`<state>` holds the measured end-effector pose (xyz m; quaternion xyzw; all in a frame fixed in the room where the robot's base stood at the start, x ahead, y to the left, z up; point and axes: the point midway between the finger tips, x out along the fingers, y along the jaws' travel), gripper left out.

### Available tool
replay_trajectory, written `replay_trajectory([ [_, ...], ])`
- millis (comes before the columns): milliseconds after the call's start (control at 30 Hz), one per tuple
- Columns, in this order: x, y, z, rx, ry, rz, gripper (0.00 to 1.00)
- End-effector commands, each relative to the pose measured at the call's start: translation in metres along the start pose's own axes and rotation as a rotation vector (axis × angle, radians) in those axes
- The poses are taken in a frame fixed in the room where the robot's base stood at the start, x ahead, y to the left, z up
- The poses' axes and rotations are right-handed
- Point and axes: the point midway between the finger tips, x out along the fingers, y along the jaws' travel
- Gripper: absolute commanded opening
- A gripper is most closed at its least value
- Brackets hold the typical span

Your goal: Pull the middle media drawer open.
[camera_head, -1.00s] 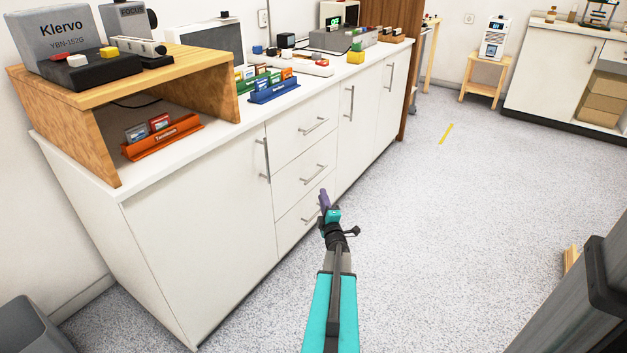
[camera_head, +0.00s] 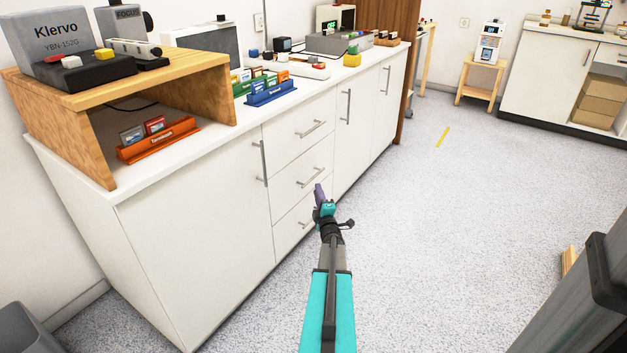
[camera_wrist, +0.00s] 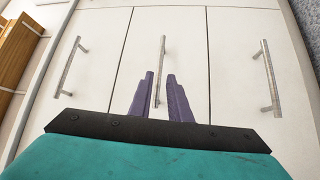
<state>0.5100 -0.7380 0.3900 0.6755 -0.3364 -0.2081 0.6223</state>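The middle media drawer (camera_head: 290,184) is a white front in a stack of three in the white cabinet, and it looks closed. Its silver bar handle (camera_head: 311,177) also shows in the wrist view (camera_wrist: 162,50), running between my gripper's fingers in the picture. My gripper (camera_head: 318,190) has purple fingers and is just in front of the handle in the head view. In the wrist view the two fingers (camera_wrist: 160,75) are apart, with a narrow gap on each side of the bar. I cannot tell whether the fingertips reach past the bar.
The top drawer handle (camera_head: 310,129) and bottom drawer handle (camera_head: 306,221) lie above and below. Cabinet doors flank the drawers. The countertop holds a wooden riser (camera_head: 215,85), an orange rack (camera_head: 160,141) and a blue rack (camera_head: 270,93).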

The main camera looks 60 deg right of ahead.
Motion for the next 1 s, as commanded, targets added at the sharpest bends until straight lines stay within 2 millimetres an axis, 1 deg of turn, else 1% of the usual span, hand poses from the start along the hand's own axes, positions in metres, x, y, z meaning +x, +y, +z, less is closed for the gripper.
replay_trajectory([
  [33,0.009,-0.001,0.000,0.000,0.001,0.002,0.17],
  [100,0.017,-0.001,0.000,0.000,0.002,0.002,0.17],
  [600,0.073,-0.001,-0.001,0.001,0.003,0.001,0.17],
  [800,0.088,-0.001,-0.001,0.001,0.002,-0.001,0.17],
  [1000,0.093,0.000,-0.002,0.001,0.002,-0.001,0.17],
])
